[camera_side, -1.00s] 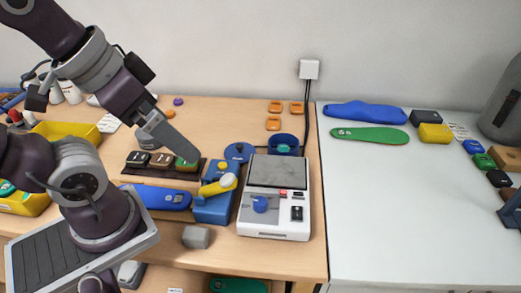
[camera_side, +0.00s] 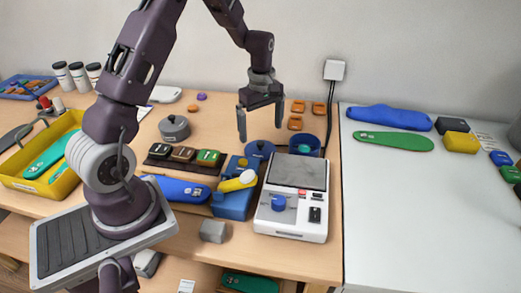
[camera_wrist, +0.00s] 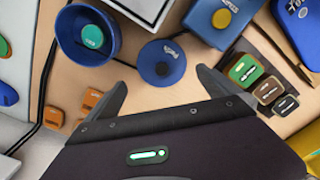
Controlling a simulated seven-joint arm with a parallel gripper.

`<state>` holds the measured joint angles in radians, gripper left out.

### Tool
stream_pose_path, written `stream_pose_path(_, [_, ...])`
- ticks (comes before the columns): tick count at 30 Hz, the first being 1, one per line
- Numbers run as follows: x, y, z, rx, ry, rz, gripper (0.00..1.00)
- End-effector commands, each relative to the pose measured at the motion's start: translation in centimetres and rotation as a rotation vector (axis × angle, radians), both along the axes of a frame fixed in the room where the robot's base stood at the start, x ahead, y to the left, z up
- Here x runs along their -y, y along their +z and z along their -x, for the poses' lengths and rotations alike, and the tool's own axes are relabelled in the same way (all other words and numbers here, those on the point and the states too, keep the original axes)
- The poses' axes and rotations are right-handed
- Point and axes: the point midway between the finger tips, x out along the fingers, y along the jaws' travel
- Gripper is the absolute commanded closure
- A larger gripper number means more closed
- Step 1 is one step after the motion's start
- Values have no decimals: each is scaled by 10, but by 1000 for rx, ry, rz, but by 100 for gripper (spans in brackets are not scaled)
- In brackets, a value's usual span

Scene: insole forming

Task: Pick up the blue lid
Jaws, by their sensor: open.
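The blue lid (camera_side: 259,149) is a round disc with a small knob, lying on the wooden table behind the blue press and left of the blue pot. In the wrist view the lid (camera_wrist: 161,63) is fully visible, just beyond and roughly centred between the fingertips. My gripper (camera_side: 260,127) is open and empty, pointing down above the lid. In the wrist view my gripper (camera_wrist: 161,84) has its two fingers spread, one on either side of the lid, with nothing between them.
The blue pot (camera_side: 304,145) with a green disc inside stands close right of the lid. A white scale-like machine (camera_side: 292,212) and a blue press with a yellow lever (camera_side: 236,182) stand in front. Orange pieces (camera_side: 296,124) lie behind. A grey lidded pot (camera_side: 174,128) is left.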

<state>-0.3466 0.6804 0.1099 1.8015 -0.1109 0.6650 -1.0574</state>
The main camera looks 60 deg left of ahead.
Motion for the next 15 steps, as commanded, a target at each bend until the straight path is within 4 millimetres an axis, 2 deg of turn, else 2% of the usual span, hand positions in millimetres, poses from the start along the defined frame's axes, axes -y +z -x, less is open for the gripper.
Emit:
stream_pose_path(9, [2, -54, 5, -4, -3, 2, 0])
stream_pose_path(15, [2, -59, 4, 0, -5, 1, 0])
